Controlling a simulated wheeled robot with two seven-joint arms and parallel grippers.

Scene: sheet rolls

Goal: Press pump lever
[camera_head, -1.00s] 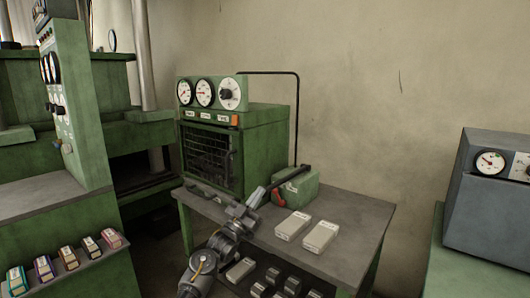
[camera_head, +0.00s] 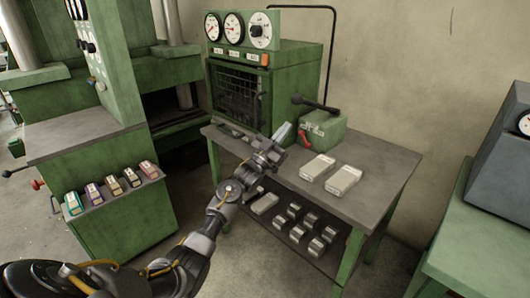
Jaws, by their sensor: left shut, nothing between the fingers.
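The pump is a small green box (camera_head: 322,130) on the grey table, with a red part (camera_head: 304,139) on its front left side. A black lever (camera_head: 317,104) lies across its top, its thicker left end higher than its right end. My left gripper (camera_head: 284,133) is shut and empty, with its fingers pointing up and right. In the picture its tips are just left of the pump and below the lever's left end, with a visible gap to the lever. My right gripper is not in view.
Two pale boxes (camera_head: 317,168) (camera_head: 343,180) lie on the table (camera_head: 375,208) right of my gripper. Several small blocks sit on the shelf below. A green cabinet with gauges (camera_head: 238,28) stands behind, and a grey console (camera_head: 500,165) at right.

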